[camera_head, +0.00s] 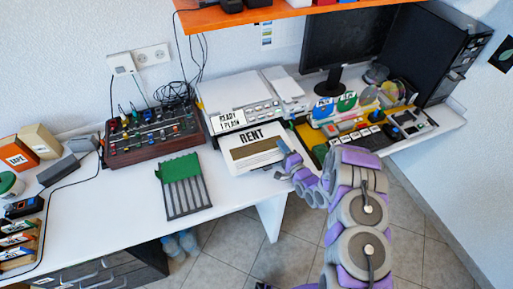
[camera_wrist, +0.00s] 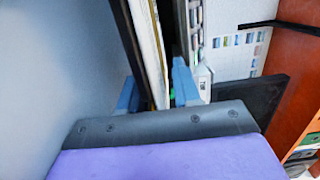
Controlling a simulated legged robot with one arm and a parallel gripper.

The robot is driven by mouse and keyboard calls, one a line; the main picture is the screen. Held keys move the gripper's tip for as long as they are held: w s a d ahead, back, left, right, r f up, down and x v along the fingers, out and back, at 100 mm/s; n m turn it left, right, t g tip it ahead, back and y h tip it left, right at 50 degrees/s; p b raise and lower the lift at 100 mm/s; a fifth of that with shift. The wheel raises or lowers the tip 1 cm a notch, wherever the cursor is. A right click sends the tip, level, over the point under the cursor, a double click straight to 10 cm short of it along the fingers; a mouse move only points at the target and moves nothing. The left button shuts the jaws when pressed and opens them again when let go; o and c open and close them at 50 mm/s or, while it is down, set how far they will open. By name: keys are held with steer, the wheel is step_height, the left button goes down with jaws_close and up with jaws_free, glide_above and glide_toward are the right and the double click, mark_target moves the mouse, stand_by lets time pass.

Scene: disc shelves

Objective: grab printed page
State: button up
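The printed page (camera_head: 255,148), headed "RENT", lies at the front of the white printer (camera_head: 238,118) on the desk. My gripper (camera_head: 284,158) is at the page's right edge in the head view. In the wrist view, my gripper's (camera_wrist: 155,92) two blue fingers stand apart, one on each side of a pale, thin-edged slab (camera_wrist: 150,50). A dark gap shows between the slab and the right finger. I cannot tell whether this slab is the page or the printer's tray, nor whether a finger touches it.
A green-topped rack (camera_head: 183,188) lies left of the page, with a knobbed mixer box (camera_head: 150,135) behind it. A yellow organizer (camera_head: 345,128) and a monitor (camera_head: 340,42) stand to the right. An orange shelf (camera_head: 270,14) hangs above. White desk (camera_head: 110,205) shows bare at left.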

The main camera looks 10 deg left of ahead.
steer(key=shift+a, duration=0.2)
steer(key=shift+c, duration=0.4)
steer(key=shift+d, duration=0.55)
jaws_close()
steer(key=shift+s+a, duration=0.1)
steer(key=shift+a, duration=0.2)
steer(key=shift+r, duration=0.1)
